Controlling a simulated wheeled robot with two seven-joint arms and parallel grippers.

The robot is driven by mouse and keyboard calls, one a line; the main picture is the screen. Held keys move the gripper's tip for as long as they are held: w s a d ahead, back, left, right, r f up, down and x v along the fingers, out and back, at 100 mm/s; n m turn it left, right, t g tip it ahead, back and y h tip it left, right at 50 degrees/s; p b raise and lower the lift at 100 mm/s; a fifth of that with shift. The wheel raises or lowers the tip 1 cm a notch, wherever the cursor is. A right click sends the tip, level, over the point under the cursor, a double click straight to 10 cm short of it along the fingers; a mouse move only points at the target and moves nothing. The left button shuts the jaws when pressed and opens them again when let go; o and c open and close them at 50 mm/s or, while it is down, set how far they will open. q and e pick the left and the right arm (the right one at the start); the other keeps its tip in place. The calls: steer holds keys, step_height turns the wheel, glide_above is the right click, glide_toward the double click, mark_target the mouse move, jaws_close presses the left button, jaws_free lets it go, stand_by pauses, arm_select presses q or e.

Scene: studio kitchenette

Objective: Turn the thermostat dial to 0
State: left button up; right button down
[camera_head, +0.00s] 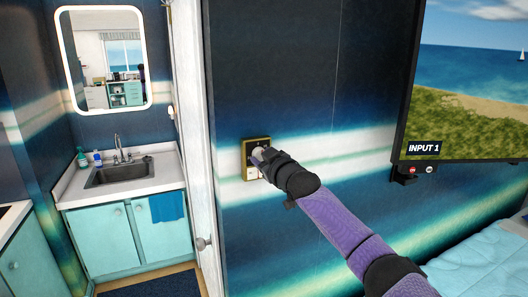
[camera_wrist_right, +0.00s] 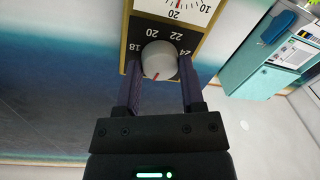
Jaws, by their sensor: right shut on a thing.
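The thermostat (camera_head: 249,172) is a gold-framed panel on the striped wall, left of the television. In the right wrist view the thermostat (camera_wrist_right: 196,38) appears upside down, with a white scale and red needle at the top and a black face numbered 18, 20, 22 and 24. Its round, light grey dial (camera_wrist_right: 158,58) has a small red mark on the side toward my gripper. My right gripper (camera_wrist_right: 160,80) is shut on the dial, one finger on each side. In the head view my right gripper (camera_head: 264,158) covers much of the dial. My left gripper is out of view.
The television (camera_head: 470,85) hangs at the right, above a bed (camera_head: 485,260).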

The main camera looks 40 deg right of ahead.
steer(key=shift+n+p, duration=0.6)
steer(key=shift+n, duration=0.4)
steer(key=shift+f, duration=0.1)
steer(key=shift+c, duration=1)
jaws_free()
steer(key=b+v, duration=0.2)
steer(key=v, duration=0.8)
steer(key=shift+b, duration=0.35)
